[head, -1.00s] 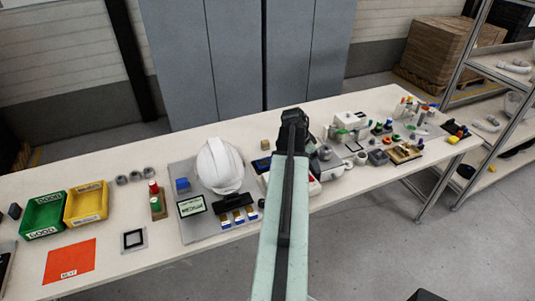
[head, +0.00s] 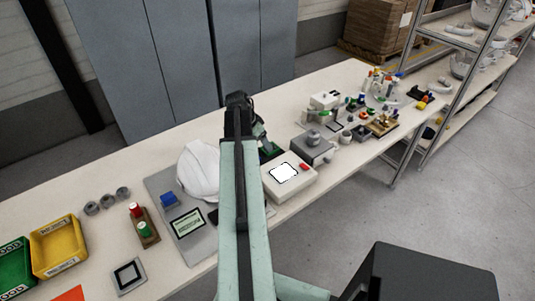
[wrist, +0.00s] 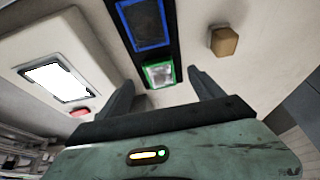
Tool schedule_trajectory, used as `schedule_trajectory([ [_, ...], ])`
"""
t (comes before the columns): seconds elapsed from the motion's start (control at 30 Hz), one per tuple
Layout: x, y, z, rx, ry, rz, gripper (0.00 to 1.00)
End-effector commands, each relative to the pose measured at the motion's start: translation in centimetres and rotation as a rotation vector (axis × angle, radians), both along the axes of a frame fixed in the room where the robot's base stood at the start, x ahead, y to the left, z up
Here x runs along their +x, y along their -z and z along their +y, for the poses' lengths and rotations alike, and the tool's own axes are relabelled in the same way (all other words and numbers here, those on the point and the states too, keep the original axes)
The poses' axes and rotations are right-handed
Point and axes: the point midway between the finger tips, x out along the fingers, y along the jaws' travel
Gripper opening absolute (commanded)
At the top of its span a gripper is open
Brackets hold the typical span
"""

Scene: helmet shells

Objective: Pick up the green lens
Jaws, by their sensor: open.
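In the wrist view, the green lens (wrist: 160,73) is a small clear square with a green frame. It sits at the end of a black holder (wrist: 146,52), beside a blue-framed square (wrist: 143,22). My gripper (wrist: 162,88) is open and empty, and its two dark fingers point toward the lens from either side in the picture. I cannot tell how far apart they are in depth. In the head view, my gripper (head: 238,101) is at the end of my arm, and a green patch (head: 271,150) shows just right of the arm; the fingers are not clear there.
A light box with a white screen and red button (head: 285,174) stands right of my arm. A white helmet (head: 198,171) is on the left. A small tan block (wrist: 224,41) lies right of the holder. Grey cabinets (head: 150,60) stand behind the table.

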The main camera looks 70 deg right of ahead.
Motion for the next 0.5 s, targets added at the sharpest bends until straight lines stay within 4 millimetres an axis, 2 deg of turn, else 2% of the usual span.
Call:
schedule_trajectory([
  [0.13,-0.2,0.7,-0.3,0.000,0.000,0.000,0.76],
  [0.4,-1.3,4.8,-2.0,0.001,0.000,-0.001,0.76],
  [0.5,-1.4,4.7,-2.1,0.001,-0.001,0.000,0.76],
])
